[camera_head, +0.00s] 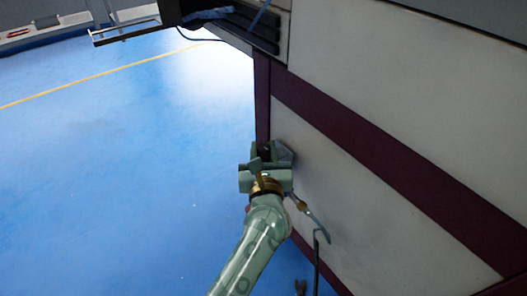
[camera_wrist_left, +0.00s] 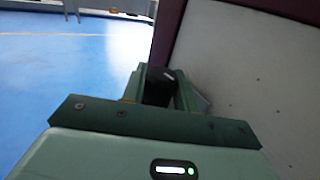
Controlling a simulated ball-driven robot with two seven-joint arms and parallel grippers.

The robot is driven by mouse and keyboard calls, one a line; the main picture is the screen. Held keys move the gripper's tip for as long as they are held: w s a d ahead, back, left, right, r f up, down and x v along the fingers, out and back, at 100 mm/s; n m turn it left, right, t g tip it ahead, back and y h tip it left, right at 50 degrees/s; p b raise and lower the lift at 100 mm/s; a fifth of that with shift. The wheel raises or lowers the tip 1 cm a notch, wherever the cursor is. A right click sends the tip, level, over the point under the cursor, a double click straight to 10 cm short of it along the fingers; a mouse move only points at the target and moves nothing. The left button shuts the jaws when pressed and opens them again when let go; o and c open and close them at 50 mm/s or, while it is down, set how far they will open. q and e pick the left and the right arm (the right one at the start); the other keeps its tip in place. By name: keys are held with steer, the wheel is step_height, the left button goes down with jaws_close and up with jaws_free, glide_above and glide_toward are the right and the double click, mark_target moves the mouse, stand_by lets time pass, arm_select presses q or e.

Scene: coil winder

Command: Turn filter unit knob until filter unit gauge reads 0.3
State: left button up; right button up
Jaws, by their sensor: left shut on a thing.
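My left gripper (camera_head: 264,152) is at the lower part of the machine's side, close to the dark red frame post. In the left wrist view its two green fingers (camera_wrist_left: 161,84) are shut on a small dark part (camera_wrist_left: 160,73), which I take to be the filter unit knob; the fingers hide most of it. A grey piece (camera_head: 284,153) shows just right of the fingers, likely part of the filter unit. I cannot make out the gauge or its reading in either view. My right gripper is not in view.
The machine's pale side panel (camera_head: 360,190) with dark red bands (camera_head: 370,140) fills the right. Blue floor (camera_head: 110,170) lies clear at left. A metal rail (camera_head: 125,30) juts out at the top.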

mark_target(264, 157)
arm_select(q)
steer(key=shift+f, duration=0.1)
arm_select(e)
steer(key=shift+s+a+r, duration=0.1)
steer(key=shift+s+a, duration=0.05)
arm_select(q)
steer(key=o, duration=0.9)
steer(key=shift+o, duration=0.2)
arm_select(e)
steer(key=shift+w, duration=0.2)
arm_select(q)
steer(key=shift+s, duration=0.2)
steer(key=s+p, duration=0.1)
steer(key=s, duration=0.2)
steer(key=s+p, duration=0.2)
steer(key=s, duration=0.1)
steer(key=shift+s+d+r, duration=0.2)
steer(key=shift+s, duration=0.1)
steer(key=shift+s+f, duration=0.2)
steer(key=shift+s, duration=0.05)
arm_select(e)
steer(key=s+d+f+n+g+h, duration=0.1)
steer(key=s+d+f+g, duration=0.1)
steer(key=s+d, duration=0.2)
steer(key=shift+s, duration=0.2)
